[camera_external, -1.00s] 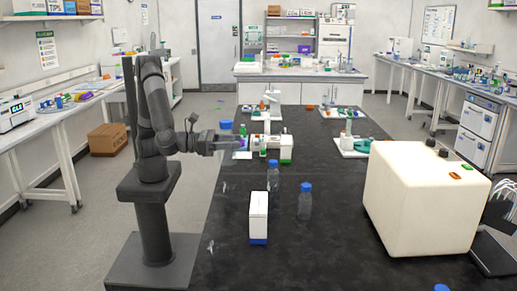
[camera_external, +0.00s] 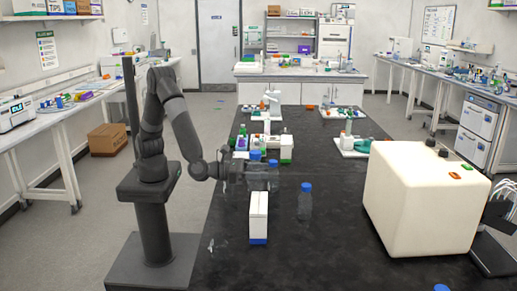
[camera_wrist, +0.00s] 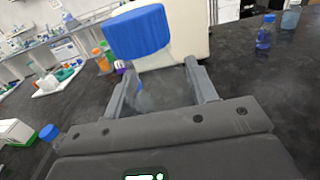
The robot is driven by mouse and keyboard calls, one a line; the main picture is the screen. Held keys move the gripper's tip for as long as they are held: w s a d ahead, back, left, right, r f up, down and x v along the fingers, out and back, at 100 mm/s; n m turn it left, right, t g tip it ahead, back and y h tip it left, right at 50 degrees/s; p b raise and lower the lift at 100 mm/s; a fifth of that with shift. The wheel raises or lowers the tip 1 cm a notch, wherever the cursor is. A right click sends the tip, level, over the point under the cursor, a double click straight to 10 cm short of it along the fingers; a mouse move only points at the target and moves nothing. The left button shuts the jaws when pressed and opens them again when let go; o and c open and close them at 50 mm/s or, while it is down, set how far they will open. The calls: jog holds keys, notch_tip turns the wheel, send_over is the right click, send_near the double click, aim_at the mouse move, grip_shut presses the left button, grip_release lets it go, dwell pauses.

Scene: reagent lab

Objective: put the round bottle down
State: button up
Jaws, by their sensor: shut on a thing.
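The round bottle has a blue cap (camera_external: 254,155) and a clear body that is hard to make out. My gripper (camera_external: 246,173) is shut on it and holds it over the left part of the black table (camera_external: 330,235). In the wrist view the large blue cap (camera_wrist: 138,33) stands above the fingers of my gripper (camera_wrist: 160,70), with the clear body between them. The bottle looks roughly upright. I cannot tell whether its base touches the table.
A clear blue-capped bottle (camera_external: 273,180) is close to the right of the held one. Another (camera_external: 305,207) stands farther right. A white box with a blue base (camera_external: 258,217) is in front. A big cream machine (camera_external: 420,200) fills the right side. Bare table lies between.

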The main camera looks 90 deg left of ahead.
jog(key=shift+w+a+f, duration=0.3)
jog(key=shift+w+f, duration=0.15)
jog(key=shift+w, duration=0.2)
jog(key=shift+f, duration=2)
jog(key=shift+f, duration=0.1)
jog(key=o, duration=1)
jog(key=shift+c, duration=0.2)
